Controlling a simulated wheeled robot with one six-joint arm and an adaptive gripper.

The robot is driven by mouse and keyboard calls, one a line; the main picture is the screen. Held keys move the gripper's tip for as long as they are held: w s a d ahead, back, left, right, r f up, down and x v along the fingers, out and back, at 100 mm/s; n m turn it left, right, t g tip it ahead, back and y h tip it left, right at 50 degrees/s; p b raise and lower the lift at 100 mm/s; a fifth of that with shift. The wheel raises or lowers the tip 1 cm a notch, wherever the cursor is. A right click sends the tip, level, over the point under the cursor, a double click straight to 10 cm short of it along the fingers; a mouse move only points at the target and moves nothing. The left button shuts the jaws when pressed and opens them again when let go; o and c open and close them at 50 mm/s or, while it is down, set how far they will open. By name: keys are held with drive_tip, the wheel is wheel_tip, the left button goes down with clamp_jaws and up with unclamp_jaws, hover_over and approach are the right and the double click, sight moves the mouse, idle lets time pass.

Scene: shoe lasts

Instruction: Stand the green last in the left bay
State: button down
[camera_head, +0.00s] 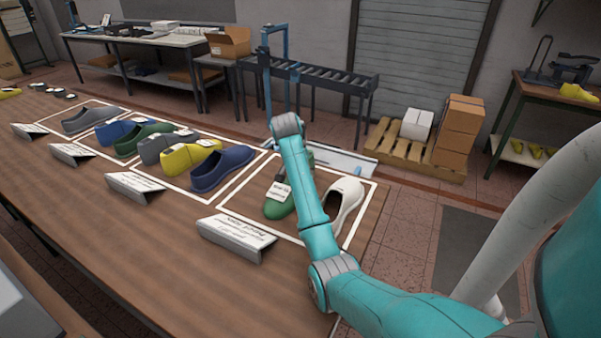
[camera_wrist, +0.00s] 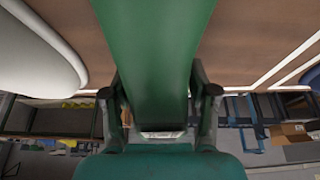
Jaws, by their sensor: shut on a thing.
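A green last (camera_head: 279,206) with a white tag is at the rightmost outlined bay (camera_head: 232,211), partly hidden behind my arm. In the wrist view the green last (camera_wrist: 152,50) fills the middle, between the fingers of my gripper (camera_wrist: 160,108), which is shut on it. I cannot tell whether it touches the table. A white last (camera_head: 345,205) is just right of it in the head view and shows at the left in the wrist view (camera_wrist: 35,55). Another green last (camera_head: 143,141) lies in a bay farther left. The leftmost visible bay holds a grey last (camera_head: 89,120).
A blue last (camera_head: 115,131), a dark grey last (camera_head: 168,147), a yellow last (camera_head: 191,156) and a navy last (camera_head: 222,168) lie between. Placards, such as one at the right bay (camera_head: 237,238), stand along the bays' near side. The table's front (camera_head: 75,235) is clear.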

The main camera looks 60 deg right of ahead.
drive_tip(key=shift+f, duration=0.1)
idle(0.6)
drive_tip(key=shift+c, duration=1.2)
unclamp_jaws()
wheel_tip(320, 180, up, 9)
drive_tip(key=shift+r, duration=0.4)
drive_tip(key=shift+d, duration=0.1)
